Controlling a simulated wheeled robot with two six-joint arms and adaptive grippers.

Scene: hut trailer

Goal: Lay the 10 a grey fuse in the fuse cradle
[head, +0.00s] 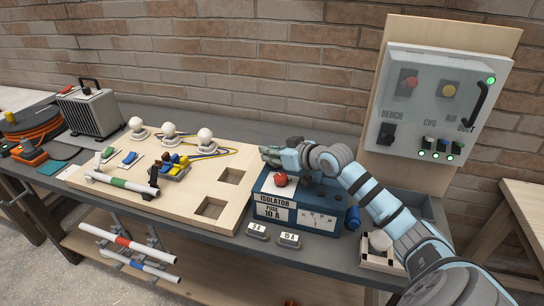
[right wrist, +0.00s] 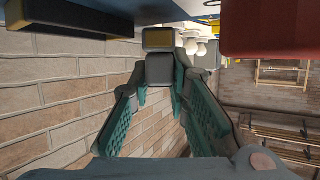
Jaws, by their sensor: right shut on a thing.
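My right gripper (head: 268,156) is shut on the grey fuse, over the back left of the blue isolator box (head: 262,191), whose front reads FUSE 10 A. In the right wrist view, the fuse (right wrist: 158,70) is a grey block between the fingertips (right wrist: 162,95). Its 10 A mark cannot be read. The fuse cradle cannot be clearly made out; my gripper and arm cover part of the box top. A red knob (head: 281,179) stands on the box close to the gripper. My left gripper is not in view.
Two small grey blocks, marked 5 A (head: 257,230) and apparently 15 A (head: 288,240), lie before the box. A wooden board (head: 130,205) with bulbs, wires and square holes lies left. A switch panel (head: 430,110) stands at the back right.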

